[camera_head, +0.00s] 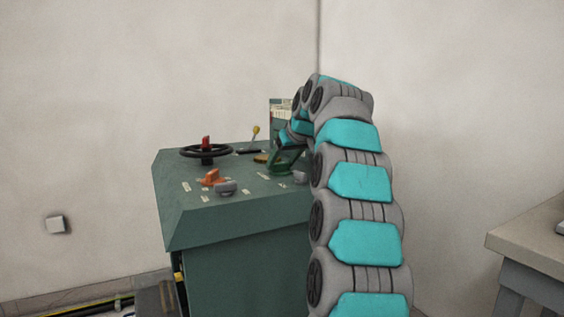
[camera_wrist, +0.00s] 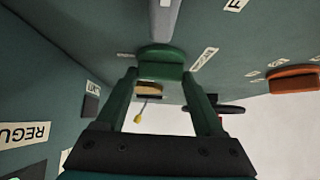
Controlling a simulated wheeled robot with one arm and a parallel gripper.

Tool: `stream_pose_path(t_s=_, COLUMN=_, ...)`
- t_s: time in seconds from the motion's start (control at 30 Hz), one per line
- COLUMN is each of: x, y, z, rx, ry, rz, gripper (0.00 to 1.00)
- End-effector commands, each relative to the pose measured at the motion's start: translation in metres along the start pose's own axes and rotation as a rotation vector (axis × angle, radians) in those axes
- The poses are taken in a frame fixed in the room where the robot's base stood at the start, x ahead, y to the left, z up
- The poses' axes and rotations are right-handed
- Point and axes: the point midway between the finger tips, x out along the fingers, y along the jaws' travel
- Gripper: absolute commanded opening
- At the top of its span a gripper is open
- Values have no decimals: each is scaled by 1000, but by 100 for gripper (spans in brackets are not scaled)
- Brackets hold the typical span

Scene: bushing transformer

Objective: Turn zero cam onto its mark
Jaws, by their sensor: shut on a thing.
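A green knob (camera_wrist: 161,64) with a round base and a raised grip sits on the sloping green console top (camera_head: 240,200). My gripper (camera_wrist: 162,76) is around its grip, one finger on each side, shut on it. A pale label strip (camera_wrist: 204,59) lies on the panel just beside the knob; its text is too small to read. In the head view my gripper (camera_head: 287,160) is at the right part of the console, and the knob itself is hidden there by the fingers. I cannot read how the knob stands relative to any mark.
A grey knob (camera_head: 226,187) and an orange knob (camera_head: 210,177) stand at the console's front. Behind are a black handwheel (camera_head: 207,152), a yellow-tipped lever (camera_head: 255,131) and a brass knob (camera_head: 261,157). Another grey knob (camera_head: 300,177) is close by my arm. A table (camera_head: 535,240) stands far right.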

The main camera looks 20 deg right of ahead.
Motion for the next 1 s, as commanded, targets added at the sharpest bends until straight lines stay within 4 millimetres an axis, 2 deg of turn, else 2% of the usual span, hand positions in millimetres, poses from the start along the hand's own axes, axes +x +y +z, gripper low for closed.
stream_pose_path(t_s=0.13, x=-1, y=0, z=-2, rx=0, ry=5, rz=1, gripper=14)
stream_pose_path(t_s=0.17, x=-1, y=0, z=-2, rx=0, ry=5, rz=1, gripper=73)
stream_pose_path(t_s=0.4, x=-1, y=0, z=-1, rx=1, ry=2, rz=1, gripper=100)
stream_pose_path(t_s=0.77, x=-5, y=0, z=-1, rx=1, ry=3, rz=1, gripper=100)
stream_pose_path(t_s=0.87, x=-13, y=0, z=-1, rx=1, ry=3, rz=2, gripper=100)
stream_pose_path(t_s=1.0, x=-34, y=0, z=-1, rx=1, ry=4, rz=2, gripper=100)
